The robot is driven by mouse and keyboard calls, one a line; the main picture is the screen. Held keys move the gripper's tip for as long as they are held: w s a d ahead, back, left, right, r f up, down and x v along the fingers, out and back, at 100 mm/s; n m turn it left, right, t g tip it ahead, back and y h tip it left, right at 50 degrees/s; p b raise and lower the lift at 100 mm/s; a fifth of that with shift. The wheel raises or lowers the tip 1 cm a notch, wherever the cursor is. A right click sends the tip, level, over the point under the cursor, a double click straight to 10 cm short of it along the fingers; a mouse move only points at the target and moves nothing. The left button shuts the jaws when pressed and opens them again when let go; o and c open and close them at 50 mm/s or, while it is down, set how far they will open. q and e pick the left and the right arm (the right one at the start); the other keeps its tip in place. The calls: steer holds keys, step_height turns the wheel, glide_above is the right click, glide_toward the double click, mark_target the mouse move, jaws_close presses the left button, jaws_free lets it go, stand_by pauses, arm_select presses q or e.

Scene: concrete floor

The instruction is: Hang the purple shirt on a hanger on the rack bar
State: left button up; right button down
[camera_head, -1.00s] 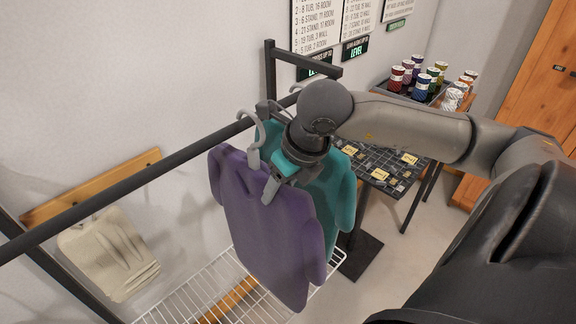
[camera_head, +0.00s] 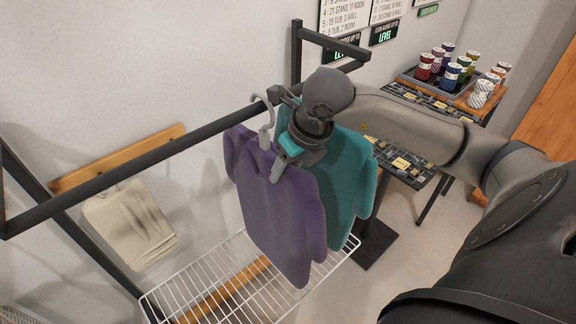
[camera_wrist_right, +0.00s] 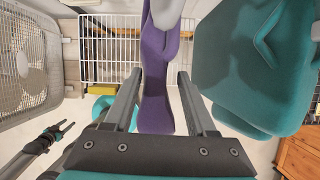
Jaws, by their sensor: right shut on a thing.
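The purple shirt (camera_head: 272,205) hangs from a grey hanger whose hook (camera_head: 263,110) is up at the black rack bar (camera_head: 150,158). I cannot tell whether the hook sits fully over the bar. My right gripper (camera_head: 278,172) is shut on the purple shirt near its neck. In the right wrist view, the purple shirt (camera_wrist_right: 156,85) passes between the two fingers. A teal shirt (camera_head: 345,172) hangs close behind and to the right. My left gripper (camera_wrist_right: 62,130) shows small at the lower left of the right wrist view, its fingers apart and empty.
A white wire shelf (camera_head: 225,280) lies below the shirts. A cream cloth (camera_head: 130,225) hangs on the wall from a wooden rail (camera_head: 115,160). A dark table (camera_head: 400,160) with a tray of colourful spools (camera_head: 450,72) stands at the back right. The bar left of the shirts is bare.

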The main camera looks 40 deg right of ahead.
steer(key=shift+r, duration=0.1)
steer(key=c, duration=0.6)
jaws_free()
steer(key=o, duration=0.5)
steer(key=shift+c, duration=0.2)
steer(key=shift+s, duration=0.1)
steer(key=v, duration=1.5)
steer(key=shift+s, duration=0.1)
